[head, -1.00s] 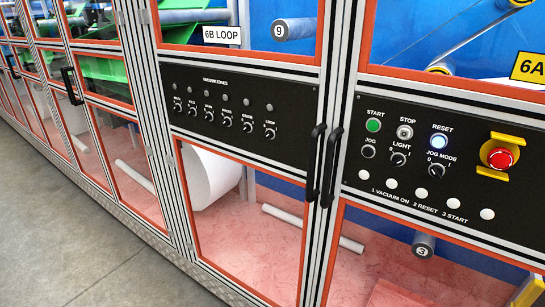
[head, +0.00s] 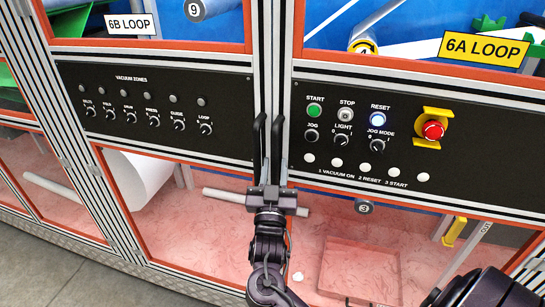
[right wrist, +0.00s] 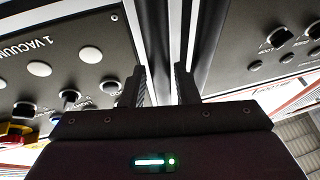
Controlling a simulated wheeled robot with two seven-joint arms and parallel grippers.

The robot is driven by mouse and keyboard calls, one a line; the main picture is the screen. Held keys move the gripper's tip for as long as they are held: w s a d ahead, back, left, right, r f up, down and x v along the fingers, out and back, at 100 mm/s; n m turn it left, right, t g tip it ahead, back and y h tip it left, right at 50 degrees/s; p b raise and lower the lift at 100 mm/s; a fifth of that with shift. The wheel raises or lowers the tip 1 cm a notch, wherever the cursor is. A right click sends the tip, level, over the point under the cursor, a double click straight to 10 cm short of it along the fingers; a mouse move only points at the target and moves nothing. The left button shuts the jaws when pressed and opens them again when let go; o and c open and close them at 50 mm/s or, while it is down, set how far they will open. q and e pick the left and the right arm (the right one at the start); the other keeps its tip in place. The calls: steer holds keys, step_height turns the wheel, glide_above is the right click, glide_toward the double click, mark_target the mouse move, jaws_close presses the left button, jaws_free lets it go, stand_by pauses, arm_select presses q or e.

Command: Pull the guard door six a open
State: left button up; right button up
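Guard door six a is the right-hand framed door with the yellow 6A LOOP label (head: 485,49) and a black control panel (head: 470,150). It looks closed against the neighbouring 6B door. Its upright black handle (head: 277,140) stands at its left edge, close beside the 6B door handle (head: 259,138). My right gripper (head: 272,180) is upright at the lower ends of the two handles. In the right wrist view its fingers (right wrist: 162,78) are apart, with dark upright bars beyond them; I cannot tell whether they touch a handle. My left gripper is not in view.
The 6A panel carries buttons, knobs and a red emergency stop (head: 433,130) in a yellow bracket. The 6B panel (head: 225,100) with its knobs lies to the left. Clear lower windows show a white roll (head: 140,175) inside. Grey floor (head: 50,270) is free at lower left.

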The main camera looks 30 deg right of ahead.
steer(key=shift+x, duration=0.85)
jaws_close()
steer(key=shift+a+f, duration=0.1)
steer(key=shift+a, duration=0.1)
